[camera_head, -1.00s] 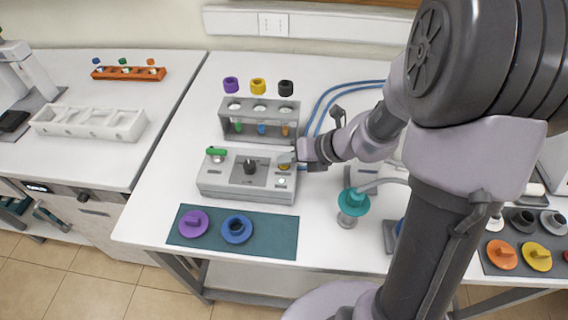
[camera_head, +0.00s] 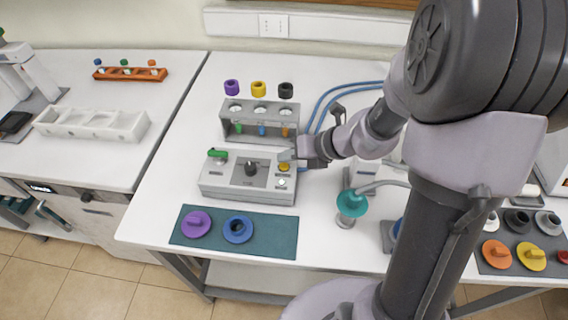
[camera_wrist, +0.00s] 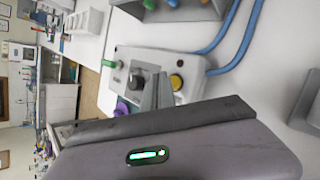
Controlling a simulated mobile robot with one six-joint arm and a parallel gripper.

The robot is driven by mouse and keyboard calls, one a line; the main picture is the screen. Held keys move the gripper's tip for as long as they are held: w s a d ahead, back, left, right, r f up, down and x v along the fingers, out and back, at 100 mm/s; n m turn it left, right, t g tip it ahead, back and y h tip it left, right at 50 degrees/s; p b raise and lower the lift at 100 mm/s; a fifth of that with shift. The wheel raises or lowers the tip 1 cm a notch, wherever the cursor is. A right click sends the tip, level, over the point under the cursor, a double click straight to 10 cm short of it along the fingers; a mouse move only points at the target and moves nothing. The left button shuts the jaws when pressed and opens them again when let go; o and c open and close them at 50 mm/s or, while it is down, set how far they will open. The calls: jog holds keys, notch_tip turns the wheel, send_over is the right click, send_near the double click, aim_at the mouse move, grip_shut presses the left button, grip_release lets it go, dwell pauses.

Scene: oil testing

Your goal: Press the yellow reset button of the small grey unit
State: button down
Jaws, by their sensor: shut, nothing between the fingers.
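The small grey unit (camera_head: 225,188) stands on the white bench in the head view, with a green lever at its left and a black knob in its middle. Its yellow button (camera_head: 284,167) is at the right of its top. My gripper (camera_head: 287,156) is shut and empty, its tip close above and behind the button; I cannot tell whether they touch. In the wrist view the yellow button (camera_wrist: 176,82) shows just beside the shut fingertips (camera_wrist: 164,78), on the unit's pale top.
A grey rack (camera_head: 258,133) with several capped-colour tubes stands behind the unit. Blue hoses (camera_head: 322,105) run to its right. A teal mat (camera_head: 270,245) with purple and blue parts lies in front. A teal-topped fitting (camera_head: 352,203) stands to the right.

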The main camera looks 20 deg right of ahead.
aim_at(287, 167)
notch_tip(287, 167, up, 5)
jog(key=p, duration=0.4)
jog(key=shift+p, duration=0.4)
jog(key=shift+f, duration=0.1)
jog(key=s+a+r+n+g+b, duration=0.1)
jog(key=s+a+r+n+b, duration=0.15)
jog(key=s+a+n, duration=0.4)
jog(key=s+a+r+n+g+b, duration=0.1)
jog(key=s+r+n+b, duration=0.15)
jog(key=n, duration=0.65)
jog(key=s+d+r+n+h+b, duration=0.1)
jog(key=s+n+h, duration=0.1)
jog(key=s+n, duration=0.3)
jog(key=s+d+r+n+t+h+b, duration=0.1)
jog(key=s+d+n+h, duration=0.1)
jog(key=s+n, duration=0.4)
jog(key=n, duration=0.5)
jog(key=shift+s+r, duration=0.2)
jog(key=shift+s, duration=0.05)
jog(key=shift+n, duration=0.25)
